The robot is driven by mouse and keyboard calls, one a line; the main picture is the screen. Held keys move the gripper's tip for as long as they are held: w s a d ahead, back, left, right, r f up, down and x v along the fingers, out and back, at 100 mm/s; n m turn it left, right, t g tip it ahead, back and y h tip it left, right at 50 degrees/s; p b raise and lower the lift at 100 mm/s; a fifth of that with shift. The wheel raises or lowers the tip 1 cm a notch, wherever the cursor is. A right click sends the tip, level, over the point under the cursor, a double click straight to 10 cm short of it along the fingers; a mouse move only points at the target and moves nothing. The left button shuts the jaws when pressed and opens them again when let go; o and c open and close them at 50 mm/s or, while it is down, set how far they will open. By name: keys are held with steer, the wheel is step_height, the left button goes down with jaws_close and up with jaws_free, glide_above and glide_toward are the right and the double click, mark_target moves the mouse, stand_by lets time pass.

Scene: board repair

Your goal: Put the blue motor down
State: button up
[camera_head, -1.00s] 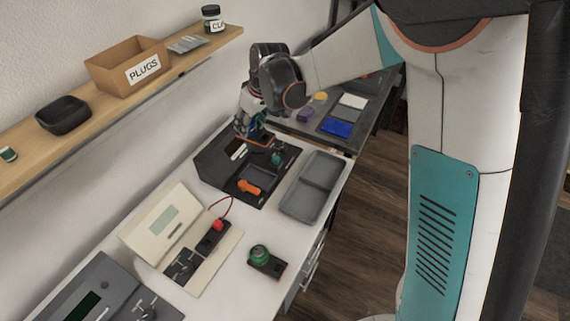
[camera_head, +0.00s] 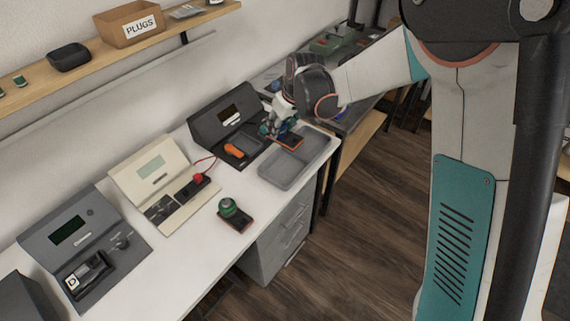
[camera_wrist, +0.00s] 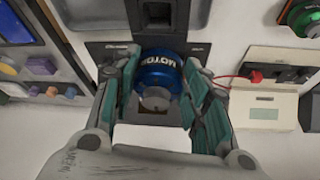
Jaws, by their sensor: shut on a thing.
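The blue motor (camera_wrist: 160,72), with MOTOR in white letters on it, sits between the two fingers of my gripper (camera_wrist: 160,84) in the wrist view. The gripper is shut on it. Beyond the motor lies the dark station (camera_wrist: 110,28). In the head view my gripper (camera_head: 277,130) is beside the black station (camera_head: 222,118), near the back end of the grey tray (camera_head: 262,168). The motor is hard to make out there. I cannot tell how high the motor is held.
An orange part (camera_head: 234,151) lies on the black station. A beige station (camera_head: 150,172) with a red plug (camera_head: 198,178) is to its left. A green-topped part (camera_head: 229,208) stands on the white bench (camera_head: 190,250). A grey station (camera_head: 72,232) is further left. The grey tray looks empty.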

step_height(320, 180, down, 14)
steer(key=b, duration=0.4)
steer(key=shift+b, duration=0.3)
steer(key=shift+f, duration=0.15)
steer(key=shift+f, duration=0.1)
steer(key=o, duration=1)
steer(key=shift+o, duration=0.4)
